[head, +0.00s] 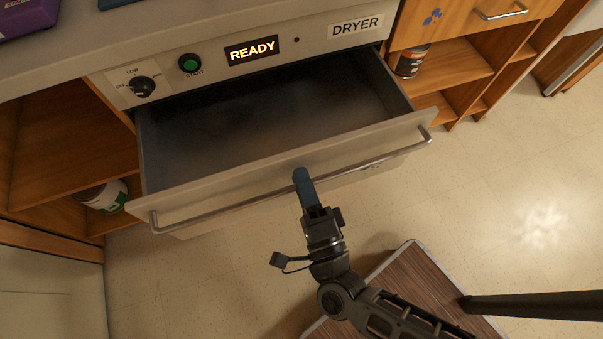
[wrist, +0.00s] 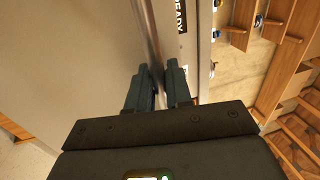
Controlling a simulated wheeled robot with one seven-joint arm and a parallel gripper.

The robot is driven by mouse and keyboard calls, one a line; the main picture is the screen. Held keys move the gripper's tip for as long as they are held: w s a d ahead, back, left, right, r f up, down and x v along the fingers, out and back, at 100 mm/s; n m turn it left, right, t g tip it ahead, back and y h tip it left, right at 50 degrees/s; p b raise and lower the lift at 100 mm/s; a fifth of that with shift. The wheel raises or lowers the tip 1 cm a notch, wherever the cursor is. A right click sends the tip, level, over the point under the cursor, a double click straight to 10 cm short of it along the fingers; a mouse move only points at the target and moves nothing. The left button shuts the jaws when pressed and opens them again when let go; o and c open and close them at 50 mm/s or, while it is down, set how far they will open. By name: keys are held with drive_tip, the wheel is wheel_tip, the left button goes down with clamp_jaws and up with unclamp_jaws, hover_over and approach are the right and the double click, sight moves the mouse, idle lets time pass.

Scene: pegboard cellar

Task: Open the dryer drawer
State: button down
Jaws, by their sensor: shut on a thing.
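The dryer drawer (head: 250,172) is pulled well out below the dryer panel, and its grey inside looks empty. A long metal bar handle (head: 240,202) runs along its front. My gripper (head: 301,176) is at about the middle of this handle, its blue fingers shut on the bar. In the wrist view my gripper (wrist: 165,85) has one finger on each side of the handle (wrist: 153,45). The label DRYER (head: 356,26) and a lit READY display (head: 251,50) are on the panel above the drawer.
A green start button (head: 190,63) and a black knob (head: 143,86) are on the panel. Open wooden shelves flank the drawer, with a white-and-green can (head: 104,196) at left and a dark can (head: 409,62) at right. A brown-topped surface (head: 418,272) is low in front; floor at right is clear.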

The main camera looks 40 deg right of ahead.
drive_tip(key=c, duration=1.2)
unclamp_jaws()
drive_tip(key=shift+c, duration=0.2)
drive_tip(key=b+v, duration=0.1)
drive_tip(key=v, duration=0.6)
drive_tip(key=shift+s, duration=0.4)
drive_tip(key=shift+a, duration=0.15)
